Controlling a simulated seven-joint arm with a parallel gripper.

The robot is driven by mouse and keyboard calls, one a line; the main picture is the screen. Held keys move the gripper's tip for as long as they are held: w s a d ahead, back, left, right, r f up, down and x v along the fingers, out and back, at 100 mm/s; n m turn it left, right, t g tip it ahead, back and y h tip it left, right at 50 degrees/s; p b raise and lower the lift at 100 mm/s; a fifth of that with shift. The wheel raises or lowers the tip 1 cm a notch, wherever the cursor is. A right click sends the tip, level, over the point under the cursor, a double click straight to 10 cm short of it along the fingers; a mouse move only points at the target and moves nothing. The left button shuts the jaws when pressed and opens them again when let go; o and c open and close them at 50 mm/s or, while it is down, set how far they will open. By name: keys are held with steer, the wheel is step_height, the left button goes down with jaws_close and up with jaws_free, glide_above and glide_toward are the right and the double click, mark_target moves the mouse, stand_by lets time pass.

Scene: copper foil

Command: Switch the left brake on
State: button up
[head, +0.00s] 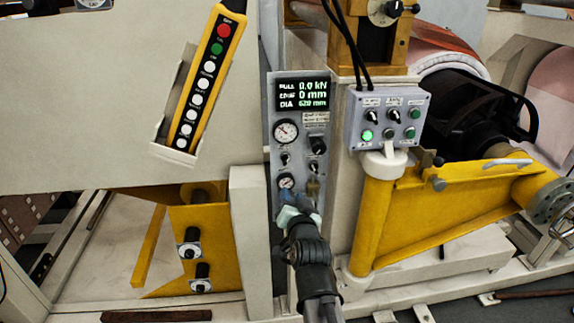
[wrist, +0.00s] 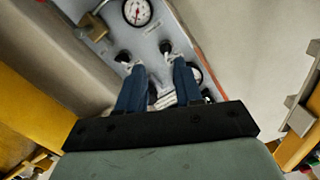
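The narrow grey control panel (head: 272,120) has a lit display, round gauges and several black knobs. My gripper (head: 296,212) is in front of its lower part in the head view and hides what lies behind it. A black knob (wrist: 123,56) shows just beyond the left fingertip and another black knob (wrist: 165,47) beyond the right one. I cannot tell whether they touch. Their labels are unreadable, so I cannot tell which is the left brake.
A brass-coloured fitting (wrist: 94,27) sticks out from the panel near my fingers. A grey switch box (head: 389,118) with a lit green button stands to the right above a yellow arm (head: 440,205). A yellow button pendant (head: 209,80) sits in a holder at left.

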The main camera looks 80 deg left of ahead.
mark_target(287, 162)
steer(key=shift+m+y, duration=0.5)
steer(key=a, duration=0.4)
steer(key=a+r, duration=0.1)
steer(key=a, duration=0.9)
steer(key=shift+w+r, duration=0.25)
steer(key=shift+r, duration=0.15)
steer(key=shift+d, duration=0.1)
steer(key=shift+c, duration=0.5)
jaws_close()
